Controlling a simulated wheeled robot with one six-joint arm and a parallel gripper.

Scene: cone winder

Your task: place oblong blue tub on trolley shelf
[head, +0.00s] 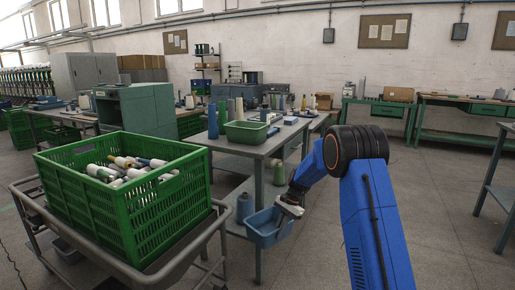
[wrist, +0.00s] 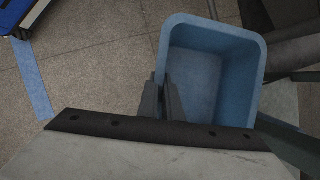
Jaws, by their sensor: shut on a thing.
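The oblong blue tub (head: 266,232) hangs in my gripper (head: 291,204) in the head view, low beside the front corner of the middle workbench. In the wrist view my gripper (wrist: 166,100) is shut on one wall of the tub (wrist: 207,75), with its fingers on either side of that wall. The tub's inside looks empty, and it appears roughly upright. The grey trolley (head: 185,267) stands at the left of the head view, apart from the tub. Its lower shelf is mostly hidden by the crate and the trolley top.
A large green crate (head: 131,222) of yarn cones fills most of the trolley top. The workbench (head: 262,148) carries a green tub (head: 246,132) and cones; a blue cone (head: 244,207) stands low beside its leg. Open floor (head: 425,225) lies to the right.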

